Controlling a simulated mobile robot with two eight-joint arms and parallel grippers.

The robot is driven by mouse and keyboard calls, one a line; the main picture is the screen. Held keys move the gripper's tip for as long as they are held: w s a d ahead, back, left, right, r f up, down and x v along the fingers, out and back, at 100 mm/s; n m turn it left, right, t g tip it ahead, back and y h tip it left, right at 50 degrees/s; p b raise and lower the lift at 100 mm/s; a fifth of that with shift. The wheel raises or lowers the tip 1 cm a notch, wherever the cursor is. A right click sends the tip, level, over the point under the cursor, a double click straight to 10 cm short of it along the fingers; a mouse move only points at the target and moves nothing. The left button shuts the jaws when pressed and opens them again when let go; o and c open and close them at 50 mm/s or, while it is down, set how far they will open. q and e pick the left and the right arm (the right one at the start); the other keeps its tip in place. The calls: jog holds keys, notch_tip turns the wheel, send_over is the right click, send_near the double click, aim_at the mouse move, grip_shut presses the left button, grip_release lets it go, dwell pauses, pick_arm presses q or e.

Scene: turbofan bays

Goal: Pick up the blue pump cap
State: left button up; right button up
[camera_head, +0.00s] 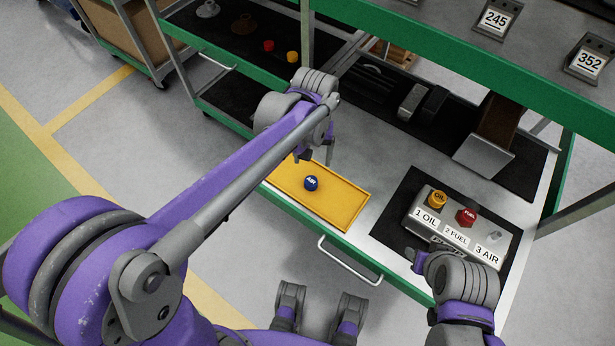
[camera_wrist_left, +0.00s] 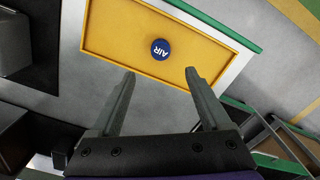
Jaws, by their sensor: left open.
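The blue pump cap (camera_head: 311,183), marked AIR, lies in the yellow tray (camera_head: 346,207) on the bench. It also shows in the left wrist view (camera_wrist_left: 160,49), beyond the fingertips. My left gripper (camera_head: 315,150) is open and empty near the tray's back edge; in the wrist view its two fingers (camera_wrist_left: 160,74) stand apart, with the cap roughly centred beyond them and not touched. My right gripper (camera_head: 420,260) is by the front left of the pump block; its jaw opening cannot be made out.
The grey pump block (camera_head: 462,222) on a black mat carries an orange OIL cap (camera_head: 437,198) and a red FUEL cap (camera_head: 467,215); a bare metal port (camera_head: 494,236) is at 3 AIR. A shelf with number tags overhangs the back. A drawer handle (camera_head: 345,262) sticks out in front.

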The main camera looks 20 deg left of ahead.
pick_arm(q)
send_over(311, 180)
jog(key=f, duration=0.4)
jog(key=shift+d+f+b, duration=0.1)
jog(key=shift+d+b, duration=0.1)
jog(key=shift+b, duration=0.1)
jog(key=shift+a+f+b, duration=0.2)
jog(key=shift+f+b, duration=0.25)
jog(key=shift+f, duration=2.65)
jog(key=shift+c, duration=0.2)
grip_shut()
